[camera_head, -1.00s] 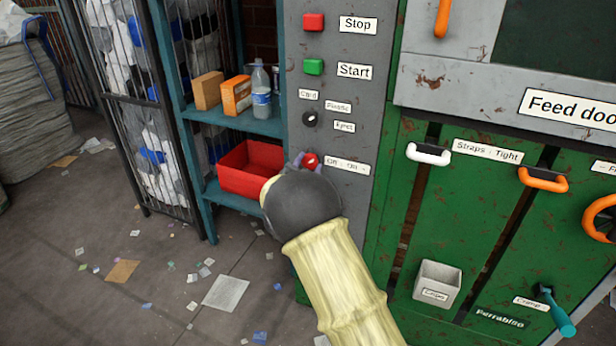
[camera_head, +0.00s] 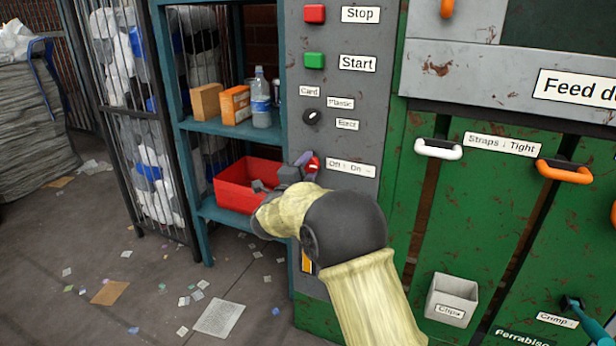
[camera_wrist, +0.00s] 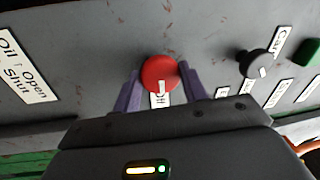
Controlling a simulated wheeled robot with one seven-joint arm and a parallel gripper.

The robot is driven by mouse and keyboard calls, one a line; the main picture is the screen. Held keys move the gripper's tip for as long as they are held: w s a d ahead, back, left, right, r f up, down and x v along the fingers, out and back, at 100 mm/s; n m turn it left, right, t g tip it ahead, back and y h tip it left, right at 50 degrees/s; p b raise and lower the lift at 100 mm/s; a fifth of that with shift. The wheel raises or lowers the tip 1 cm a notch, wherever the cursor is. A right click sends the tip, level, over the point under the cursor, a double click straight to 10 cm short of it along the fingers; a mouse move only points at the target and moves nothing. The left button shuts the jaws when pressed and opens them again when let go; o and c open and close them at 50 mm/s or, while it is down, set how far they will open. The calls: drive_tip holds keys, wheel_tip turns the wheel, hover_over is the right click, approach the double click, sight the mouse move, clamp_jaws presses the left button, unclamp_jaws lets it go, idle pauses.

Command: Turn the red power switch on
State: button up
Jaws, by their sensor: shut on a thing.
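The red power switch (camera_head: 314,164) is a round knob on the grey control panel, left of an "Off : On" label (camera_head: 350,168). In the wrist view the red knob (camera_wrist: 158,71) shows a white mark at its lower edge, and the label behind it is mostly hidden. My gripper (camera_wrist: 160,82) has its purple fingers on either side of the knob, shut on it. In the head view my gripper (camera_head: 306,163) reaches the knob from the lower left, partly hidden by my wrist.
A black selector knob (camera_head: 312,117), a green Start button (camera_head: 314,61) and a red Stop button (camera_head: 314,13) sit above. A teal shelf (camera_head: 225,127) with a red bin (camera_head: 232,190) stands close on the left. A white strap handle (camera_head: 440,149) is to the right.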

idle(0.3)
drive_tip(key=o, duration=1)
drive_tip(key=shift+c, duration=0.2)
drive_tip(key=shift+s, duration=0.1)
drive_tip(key=p+v, duration=0.3)
drive_tip(key=v, duration=1.4)
drive_tip(key=shift+s, duration=0.15)
drive_tip(key=shift+a+f, duration=0.1)
